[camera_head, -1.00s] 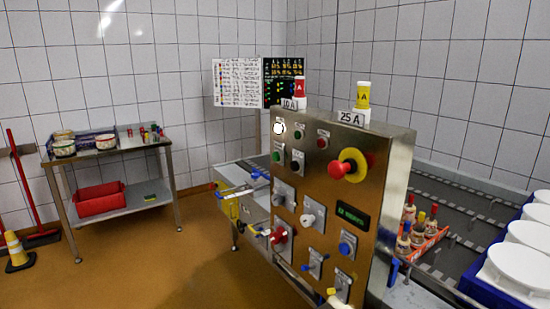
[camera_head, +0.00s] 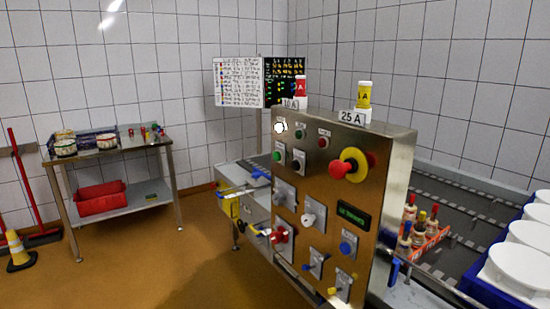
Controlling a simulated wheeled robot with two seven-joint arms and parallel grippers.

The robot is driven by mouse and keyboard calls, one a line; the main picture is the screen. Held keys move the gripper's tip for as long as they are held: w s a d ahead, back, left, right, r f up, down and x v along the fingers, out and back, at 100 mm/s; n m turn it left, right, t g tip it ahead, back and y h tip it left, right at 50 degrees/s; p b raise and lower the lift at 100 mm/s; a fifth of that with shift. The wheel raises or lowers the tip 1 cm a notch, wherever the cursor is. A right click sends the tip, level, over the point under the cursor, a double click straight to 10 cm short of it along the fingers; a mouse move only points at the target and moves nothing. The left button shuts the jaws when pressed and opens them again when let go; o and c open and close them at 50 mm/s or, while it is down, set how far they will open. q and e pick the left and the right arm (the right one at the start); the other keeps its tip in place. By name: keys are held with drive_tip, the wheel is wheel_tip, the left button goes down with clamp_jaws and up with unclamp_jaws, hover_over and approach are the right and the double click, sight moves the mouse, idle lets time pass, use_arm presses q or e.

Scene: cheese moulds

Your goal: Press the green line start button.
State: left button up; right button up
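A steel control panel (camera_head: 370,155) stands right of centre, its face angled toward the left. A green push button (camera_head: 278,157) sits on a light plate at the panel's upper left, with a black button (camera_head: 298,161) on its right. Above them are a white lamp (camera_head: 280,127), a small dark green lamp (camera_head: 299,133) and a red one (camera_head: 323,142). Nothing touches the green button. Neither of my grippers can be made out in view.
A red mushroom stop (camera_head: 338,168) with a yellow collar juts out right of the buttons. Rotary switches and a green display (camera_head: 352,215) fill the lower panel. A conveyor (camera_head: 455,205) and a blue crate (camera_head: 478,289) of white moulds stand right. A side table (camera_head: 125,148) stands left.

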use_arm(q)
clamp_jaws()
drive_tip(key=shift+a, duration=0.1)
idle(1.3)
